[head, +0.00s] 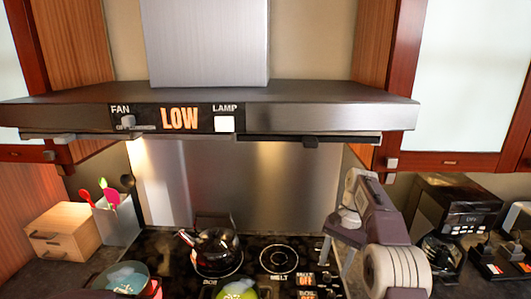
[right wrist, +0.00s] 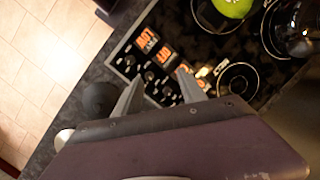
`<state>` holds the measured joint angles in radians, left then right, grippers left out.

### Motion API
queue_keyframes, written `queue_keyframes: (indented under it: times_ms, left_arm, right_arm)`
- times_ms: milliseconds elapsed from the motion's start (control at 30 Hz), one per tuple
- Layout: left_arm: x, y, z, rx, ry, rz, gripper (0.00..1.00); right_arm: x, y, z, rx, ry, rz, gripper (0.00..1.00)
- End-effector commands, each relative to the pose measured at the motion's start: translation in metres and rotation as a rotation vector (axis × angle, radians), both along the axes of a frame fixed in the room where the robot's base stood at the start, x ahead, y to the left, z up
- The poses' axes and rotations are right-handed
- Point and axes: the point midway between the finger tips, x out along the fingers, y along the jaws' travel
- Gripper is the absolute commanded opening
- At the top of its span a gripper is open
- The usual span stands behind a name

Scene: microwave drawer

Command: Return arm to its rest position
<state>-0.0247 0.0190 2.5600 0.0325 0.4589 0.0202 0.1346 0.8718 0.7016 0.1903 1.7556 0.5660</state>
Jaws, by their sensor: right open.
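My right arm (head: 375,220) comes in from the lower right of the head view, raised over the right side of the stove. My right gripper (head: 325,249) points down there. In the right wrist view the right gripper (right wrist: 158,88) is open, with its two fingers apart and nothing between them. Below it is the stove's control panel with dark knobs (right wrist: 149,76) and orange labels. My left gripper is not in view.
A black stovetop (head: 160,250) holds a dark kettle (head: 214,247), a pot (head: 122,278) and a green round item (head: 236,290). The range hood (head: 290,120) hangs above. A dark coffee machine (head: 450,210) stands right of my arm. Tiled floor (right wrist: 50,50) shows beyond the counter edge.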

Motion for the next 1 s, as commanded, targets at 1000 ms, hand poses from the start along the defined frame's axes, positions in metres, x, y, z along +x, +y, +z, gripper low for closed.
queue_keyframes:
  times_ms: [1000]
  left_arm:
    - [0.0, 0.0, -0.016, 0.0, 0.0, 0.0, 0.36]
  right_arm:
    - [-0.222, 0.024, -0.124, -0.169, -0.333, 0.651, 0.48]
